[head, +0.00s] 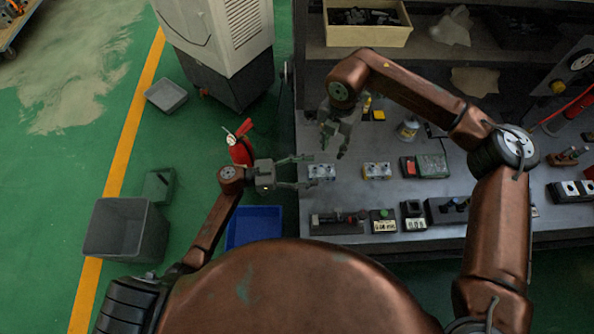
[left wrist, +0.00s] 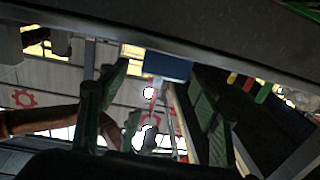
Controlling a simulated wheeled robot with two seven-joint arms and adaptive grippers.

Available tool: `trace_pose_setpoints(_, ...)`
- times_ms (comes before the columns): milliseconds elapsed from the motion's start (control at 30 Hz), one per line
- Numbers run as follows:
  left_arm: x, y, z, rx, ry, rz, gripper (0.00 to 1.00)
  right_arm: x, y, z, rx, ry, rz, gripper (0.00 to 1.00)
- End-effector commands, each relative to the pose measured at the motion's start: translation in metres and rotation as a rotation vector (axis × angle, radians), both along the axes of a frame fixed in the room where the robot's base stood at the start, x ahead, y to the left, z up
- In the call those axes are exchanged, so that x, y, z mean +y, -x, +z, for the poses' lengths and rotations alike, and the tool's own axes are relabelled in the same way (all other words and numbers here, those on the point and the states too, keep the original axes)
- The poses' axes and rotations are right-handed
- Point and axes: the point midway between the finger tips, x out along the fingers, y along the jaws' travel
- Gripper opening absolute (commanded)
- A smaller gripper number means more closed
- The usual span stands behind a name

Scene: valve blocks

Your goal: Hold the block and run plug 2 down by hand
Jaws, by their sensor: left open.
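A small silver valve block (head: 321,172) with round plugs on top sits near the left edge of the grey bench. A similar block (head: 377,171) with a yellowish base sits to its right. Plug numbers are too small to read. My left gripper (head: 306,172) is open, its fingers pointing right at the left block, one toward each side; I cannot tell whether they touch it. In the left wrist view its fingers (left wrist: 152,115) stand apart, with no block visible between them. My right gripper (head: 333,146) points down above and behind the left block, fingers apart and empty.
A red-and-green box (head: 425,166) lies right of the blocks. A dark vise-like device (head: 337,223) and small boxes line the front edge. A fire extinguisher (head: 240,149) and blue bin (head: 254,226) stand on the floor left of the bench.

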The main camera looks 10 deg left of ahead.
Motion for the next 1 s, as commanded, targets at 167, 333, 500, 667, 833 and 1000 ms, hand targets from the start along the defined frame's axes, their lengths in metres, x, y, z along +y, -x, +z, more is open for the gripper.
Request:
trace_pose_setpoints(167, -0.017, -0.006, 0.000, 0.000, 0.001, 0.001, 0.58, 0.000, 0.000, 0.000, 0.000, 0.000, 0.000, 0.29)
trace_pose_setpoints(333, -0.022, -0.007, -0.001, 0.000, -0.001, 0.001, 0.58, 0.000, 0.000, 0.000, 0.000, 0.000, 0.000, 0.29)
trace_pose_setpoints(500, -0.022, -0.007, -0.001, 0.000, -0.001, 0.001, 0.58, 0.000, 0.000, 0.000, 0.000, 0.000, 0.000, 0.29)
trace_pose_setpoints(667, -0.021, -0.007, 0.000, 0.000, -0.001, 0.001, 0.48, 0.000, 0.000, 0.000, 0.000, 0.000, 0.000, 0.29)
trace_pose_setpoints(833, -0.021, -0.007, 0.000, 0.000, -0.001, 0.001, 0.37, 0.000, 0.000, 0.000, 0.000, 0.000, 0.000, 0.29)
trace_pose_setpoints(1000, -0.021, -0.007, 0.000, 0.000, -0.001, 0.001, 0.25, 0.000, 0.000, 0.000, 0.000, 0.000, 0.000, 0.29)
